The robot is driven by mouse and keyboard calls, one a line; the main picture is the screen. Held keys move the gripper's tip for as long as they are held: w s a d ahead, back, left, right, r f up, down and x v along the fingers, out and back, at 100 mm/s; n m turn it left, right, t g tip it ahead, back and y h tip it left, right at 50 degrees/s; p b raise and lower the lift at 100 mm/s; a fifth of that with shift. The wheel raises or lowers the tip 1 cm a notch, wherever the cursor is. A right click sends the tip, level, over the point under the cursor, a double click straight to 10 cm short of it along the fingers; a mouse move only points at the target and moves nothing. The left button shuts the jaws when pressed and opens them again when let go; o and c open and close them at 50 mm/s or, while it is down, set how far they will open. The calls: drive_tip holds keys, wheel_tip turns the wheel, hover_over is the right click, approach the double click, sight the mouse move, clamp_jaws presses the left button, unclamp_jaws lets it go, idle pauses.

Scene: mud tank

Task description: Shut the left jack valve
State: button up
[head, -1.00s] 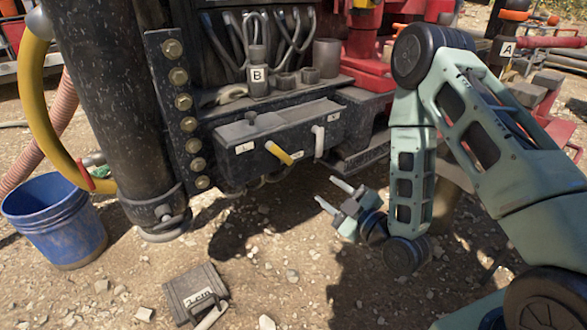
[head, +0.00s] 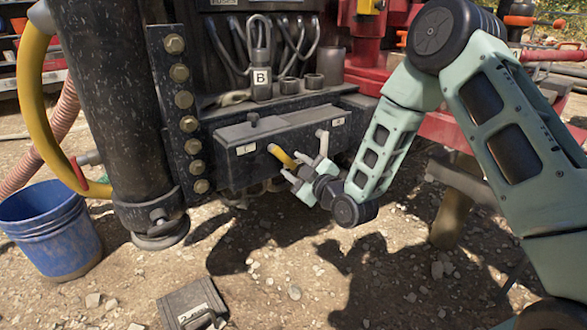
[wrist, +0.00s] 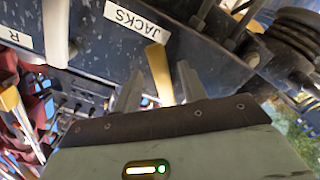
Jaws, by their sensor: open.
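The valve box (head: 280,140) is a dark box on the machine. It carries an L label (head: 246,149) at its left and an R label (head: 338,121) at its right. A yellow lever (head: 281,154) sticks out just right of the L label. A white lever (head: 323,136) stands near the R label. My gripper (head: 293,166) is open at the yellow lever. In the wrist view the yellow lever (wrist: 159,72) lies between the two fingers, below the JACKS label (wrist: 137,20). Contact with the fingers cannot be told. The white lever (wrist: 57,30) is left of my gripper there.
A black post (head: 110,100) with a yellow hose (head: 33,90) stands left of the box. A blue bucket (head: 50,230) and a dark labelled block (head: 190,305) are on the gravel. A part tagged B (head: 261,80) stands above the box. Open ground lies below the box.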

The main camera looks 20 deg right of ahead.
drive_tip(key=shift+w+a, duration=0.2)
drive_tip(key=shift+w, duration=0.3)
clamp_jaws()
drive_tip(key=m, duration=0.1)
drive_tip(key=a+m, duration=0.1)
drive_tip(key=f+m, duration=0.1)
drive_tip(key=shift+s+a+m, duration=0.2)
drive_tip(key=shift+s+m, duration=0.05)
drive_tip(key=shift+m, duration=0.05)
drive_tip(key=shift+s+a+f+m, duration=0.15)
drive_tip(key=shift+a+m, duration=0.3)
drive_tip(key=shift+m, duration=0.65)
drive_tip(key=shift+s+a+m, duration=0.15)
drive_tip(key=shift+a+m, duration=0.3)
drive_tip(key=shift+m, duration=0.65)
